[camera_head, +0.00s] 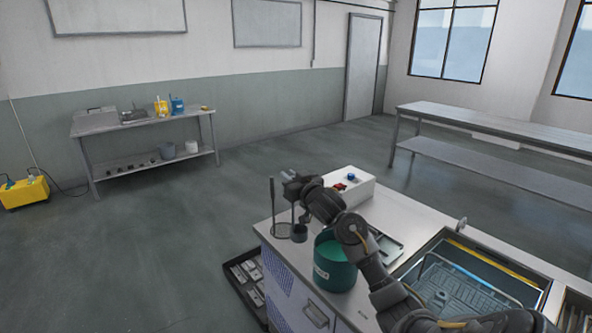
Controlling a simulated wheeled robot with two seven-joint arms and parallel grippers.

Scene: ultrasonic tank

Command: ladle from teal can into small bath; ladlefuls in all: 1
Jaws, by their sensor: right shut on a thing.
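The teal can (335,275) stands on the bench near its left end, with teal liquid showing inside its open top. My right gripper (289,178) is above and left of the can, shut on the upper end of a ladle. The ladle's dark cup (299,233) hangs below the gripper, left of the can's rim and outside it. Whether the cup holds liquid cannot be seen. A sunken bath (450,290) with a wire basket and bluish liquid is at the right; I cannot tell if it is the small bath. My left gripper is not in view.
A thin upright stand (273,205) with a ring-shaped base is left of the ladle. A pale control box (350,188) with red and blue knobs stands behind the can. A shallow tray (385,250) lies between can and bath, partly behind my right arm.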

